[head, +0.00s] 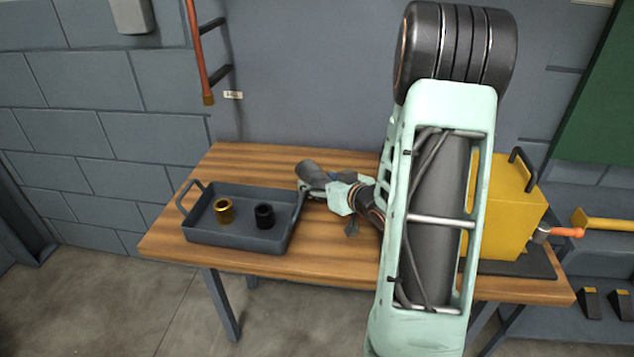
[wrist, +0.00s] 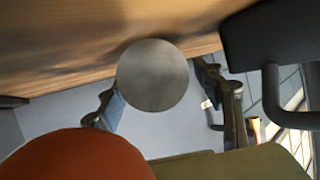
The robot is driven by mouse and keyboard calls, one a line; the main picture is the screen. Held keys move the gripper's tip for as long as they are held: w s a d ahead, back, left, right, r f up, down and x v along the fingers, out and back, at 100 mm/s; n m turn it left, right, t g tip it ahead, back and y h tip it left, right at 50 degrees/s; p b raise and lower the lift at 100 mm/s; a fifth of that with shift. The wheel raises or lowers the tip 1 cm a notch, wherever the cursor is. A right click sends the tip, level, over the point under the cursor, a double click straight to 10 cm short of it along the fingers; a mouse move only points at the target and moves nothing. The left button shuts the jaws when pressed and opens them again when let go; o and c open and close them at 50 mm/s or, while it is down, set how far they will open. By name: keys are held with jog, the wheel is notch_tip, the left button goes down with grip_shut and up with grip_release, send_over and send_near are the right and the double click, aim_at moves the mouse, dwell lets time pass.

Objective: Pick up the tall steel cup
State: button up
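The tall steel cup (head: 312,173) shows in the head view as a grey cylinder lying over at a slant, just right of the tray. Its round grey end (wrist: 152,75) fills the middle of the wrist view. My gripper (head: 332,186) lies in line with the cup, to its right. I cannot tell whether the cup touches the table.
A grey tray (head: 225,241) on the wooden table (head: 165,235) holds a brass cup (head: 224,211) and a black cup (head: 264,216). A yellow casing (head: 510,215) with a black handle stands at the right, partly behind my arm. The table's left front is bare.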

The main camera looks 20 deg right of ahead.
jog(key=c, duration=1.1)
jog(key=shift+r, duration=0.15)
jog(key=shift+r, duration=0.6)
jog(key=s+r+p, duration=0.2)
jog(key=s+r, duration=0.9)
jog(key=s, duration=0.3)
jog(key=shift+d+r, duration=0.15)
jog(key=shift+r, duration=0.1)
